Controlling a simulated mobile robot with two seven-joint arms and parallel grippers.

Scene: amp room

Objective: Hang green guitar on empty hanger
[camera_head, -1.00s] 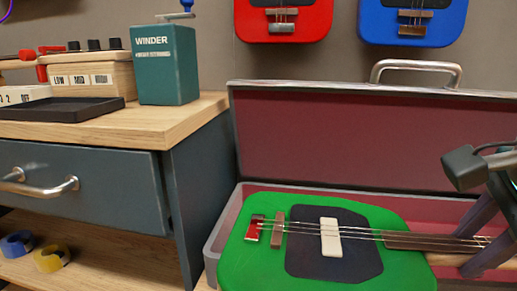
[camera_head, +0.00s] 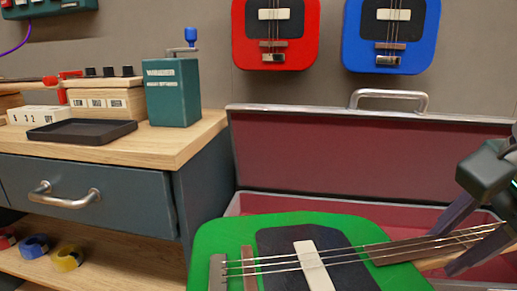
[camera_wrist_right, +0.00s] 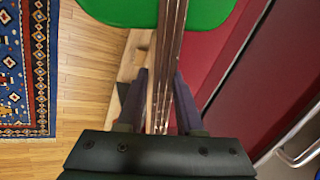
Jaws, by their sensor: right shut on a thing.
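The green guitar (camera_head: 215,243) has a dark plate and a white pickup, and lies roughly level at the front of the head view, above the open case (camera_head: 350,160). My right gripper (camera_head: 468,243) is shut on the guitar's neck at the right. In the right wrist view the neck (camera_wrist_right: 168,60) runs between the fingers of my right gripper (camera_wrist_right: 163,100), with the green body beyond. A red guitar (camera_head: 275,50) and a blue guitar (camera_head: 392,52) hang on the wall. No empty hanger shows. My left gripper is not in view.
A wooden-topped bench (camera_head: 170,145) with a drawer stands at the left, carrying a teal winder box (camera_head: 173,92) and a black tray (camera_head: 82,131). Tape rolls (camera_head: 68,257) lie on its lower shelf. A blue patterned rug (camera_wrist_right: 25,70) lies on the wooden floor.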

